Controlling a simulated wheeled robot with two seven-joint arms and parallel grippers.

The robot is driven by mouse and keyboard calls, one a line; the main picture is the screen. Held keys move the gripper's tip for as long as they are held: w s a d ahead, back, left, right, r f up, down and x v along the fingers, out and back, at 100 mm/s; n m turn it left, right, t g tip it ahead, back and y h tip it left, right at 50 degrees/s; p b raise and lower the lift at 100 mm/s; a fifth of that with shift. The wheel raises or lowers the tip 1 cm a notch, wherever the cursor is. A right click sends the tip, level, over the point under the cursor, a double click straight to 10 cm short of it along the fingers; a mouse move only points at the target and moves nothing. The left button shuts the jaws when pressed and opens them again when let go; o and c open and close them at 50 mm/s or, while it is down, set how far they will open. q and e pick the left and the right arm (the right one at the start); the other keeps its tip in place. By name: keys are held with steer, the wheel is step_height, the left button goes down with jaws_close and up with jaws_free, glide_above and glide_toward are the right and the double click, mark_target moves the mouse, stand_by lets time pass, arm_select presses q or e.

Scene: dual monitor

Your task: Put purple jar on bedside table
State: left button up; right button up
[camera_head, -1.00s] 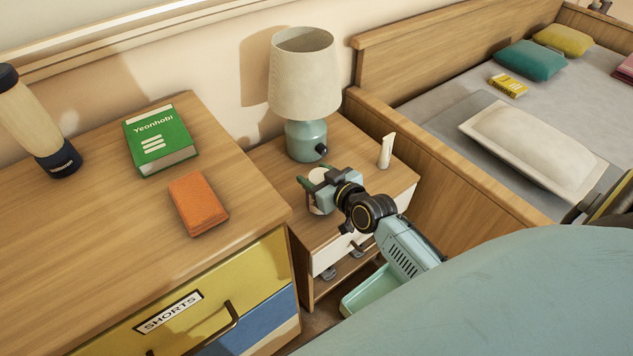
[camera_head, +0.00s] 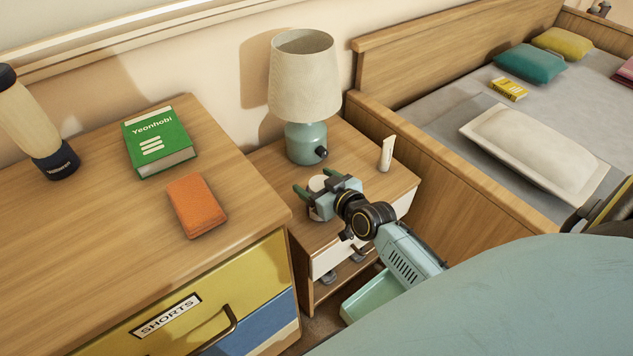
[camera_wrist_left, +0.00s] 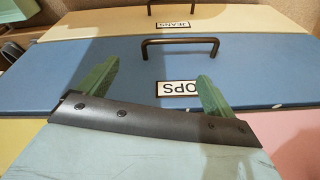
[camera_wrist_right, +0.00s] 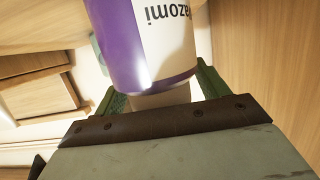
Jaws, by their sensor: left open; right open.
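The jar (camera_wrist_right: 140,45), purple with a white label, fills the upper middle of the right wrist view. In the head view only a pale part of it (camera_head: 317,184) shows, at my right gripper (camera_head: 316,183), over the front of the bedside table (camera_head: 355,158). My right gripper is open, with its green fingers (camera_wrist_right: 160,92) on either side of the jar's pale end. Whether they touch it, and whether the jar rests fully on the tabletop, I cannot tell. My left gripper (camera_wrist_left: 155,85) is open and empty before the dresser drawers, and out of the head view.
A lamp (camera_head: 305,95) stands at the table's back and a white tube (camera_head: 387,153) at its right. The dresser (camera_head: 110,235) on the left holds a green book (camera_head: 158,142), an orange book (camera_head: 197,205) and a bottle (camera_head: 35,125). The bed (camera_head: 450,110) is right.

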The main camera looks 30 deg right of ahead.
steer(key=shift+r, duration=0.15)
steer(key=p+v, duration=0.4)
steer(key=v, duration=0.8)
arm_select(q)
steer(key=s+a+f, duration=0.3)
steer(key=a+f, duration=0.1)
steer(key=f, duration=0.4)
steer(key=shift+a+f+g+y, duration=0.3)
steer(key=shift+a+f, duration=0.05)
steer(key=shift+a, duration=0.05)
arm_select(e)
steer(key=s+f+g+h, duration=0.1)
steer(key=s+f+g, duration=0.5)
steer(key=f, duration=0.5)
steer(key=s+a+f+n+g+h, duration=0.1)
steer(key=s+f+g, duration=0.5)
steer(key=s+f, duration=0.4)
steer(key=shift+s+a+f, duration=0.15)
steer(key=shift+s+f, duration=0.25)
steer(key=shift+f, duration=0.4)
